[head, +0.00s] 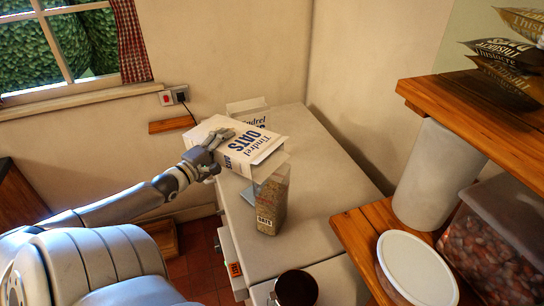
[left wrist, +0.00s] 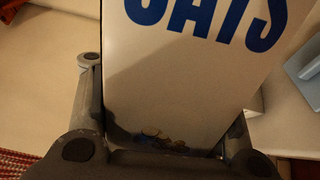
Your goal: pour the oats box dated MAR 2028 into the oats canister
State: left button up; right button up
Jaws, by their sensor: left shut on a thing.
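My left gripper (head: 212,152) is shut on a white oats box (head: 240,142) with blue "Tindrel OATS" lettering. The box is tilted, its lower right end with a pale flap just over the top of the clear oats canister (head: 271,208). No date can be read on it. In the left wrist view the same box (left wrist: 180,75) sits between my left fingers (left wrist: 170,145). The canister stands upright on the pale counter, has an "OATS" label and holds oats. A stream of oats cannot be made out. A second oats box (head: 248,106) stands behind, partly hidden.
A light blue object (head: 248,193) lies beside the canister. A dark-topped mug (head: 295,288) stands in front. At right, wooden shelves (head: 350,224) hold a white cylinder (head: 432,175), a white-lidded tub (head: 416,268) and a clear bin (head: 492,240). The counter (head: 335,185) right of the canister is clear.

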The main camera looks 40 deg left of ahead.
pick_arm(q)
jog(key=shift+d+r+m, duration=0.15)
jog(key=shift+r+m, duration=0.75)
jog(key=shift+r, duration=0.35)
dwell(1.1)
jog(key=shift+d+r+m, duration=0.25)
jog(key=shift+r+m, duration=0.25)
jog(key=shift+r, duration=0.1)
jog(key=shift+d+r+m, duration=0.25)
jog(key=shift+r+m, duration=0.25)
jog(key=shift+r, duration=0.05)
dwell(1.7)
